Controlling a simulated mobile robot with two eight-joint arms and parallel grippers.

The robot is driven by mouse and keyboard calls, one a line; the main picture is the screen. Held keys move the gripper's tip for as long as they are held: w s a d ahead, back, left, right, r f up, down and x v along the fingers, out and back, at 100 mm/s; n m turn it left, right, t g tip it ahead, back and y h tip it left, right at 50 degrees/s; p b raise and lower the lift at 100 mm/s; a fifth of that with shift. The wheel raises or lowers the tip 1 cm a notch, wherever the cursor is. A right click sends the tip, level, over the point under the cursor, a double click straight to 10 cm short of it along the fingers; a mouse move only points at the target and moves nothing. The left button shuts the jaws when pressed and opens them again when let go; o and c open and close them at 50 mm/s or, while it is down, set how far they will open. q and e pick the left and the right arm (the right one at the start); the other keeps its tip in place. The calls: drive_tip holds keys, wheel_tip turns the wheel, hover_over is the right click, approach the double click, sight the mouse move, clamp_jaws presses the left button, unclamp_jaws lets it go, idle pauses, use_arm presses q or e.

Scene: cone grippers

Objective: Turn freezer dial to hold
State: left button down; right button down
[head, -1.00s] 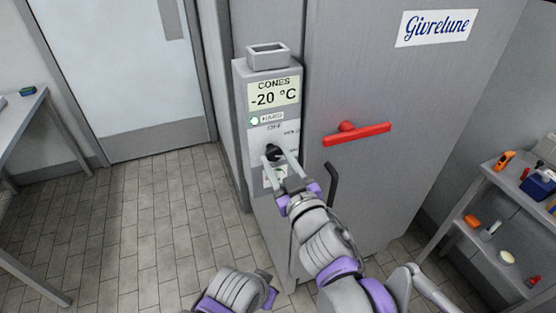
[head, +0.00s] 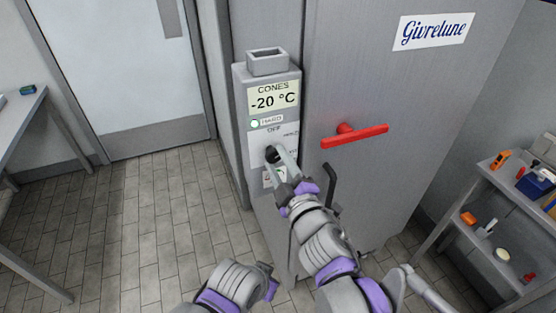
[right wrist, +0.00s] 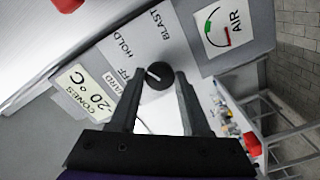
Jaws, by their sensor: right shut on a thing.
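The freezer's grey control box (head: 240,130) carries a "CONES -20 °C" display and a black dial (head: 271,153). In the right wrist view the round dial (right wrist: 158,76) has a white mark pointing left, toward the partly covered OFF label. The HOLD label (right wrist: 121,43) is up and left of the dial, and BLAST is above it. My right gripper (head: 275,156) is shut on the dial, with its fingers (right wrist: 160,82) on either side of it. My left gripper (head: 268,281) is low in the head view; its fingers cannot be made out.
A red handle (head: 355,136) sticks out from the freezer door, right of the box, with a black handle (head: 330,186) below it. An open grey holder (head: 267,62) sits on top of the box. A shelf with tools (head: 500,215) stands at the right. The floor at left is clear.

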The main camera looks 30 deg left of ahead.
drive_tip(key=shift+n, duration=0.4)
drive_tip(key=shift+c, duration=1.8)
unclamp_jaws()
drive_tip(key=shift+s+d, duration=0.1)
drive_tip(key=v, duration=1)
drive_tip(key=shift+s+d+b, duration=0.15)
drive_tip(key=shift+d+b, duration=0.1)
drive_tip(key=shift+b, duration=0.05)
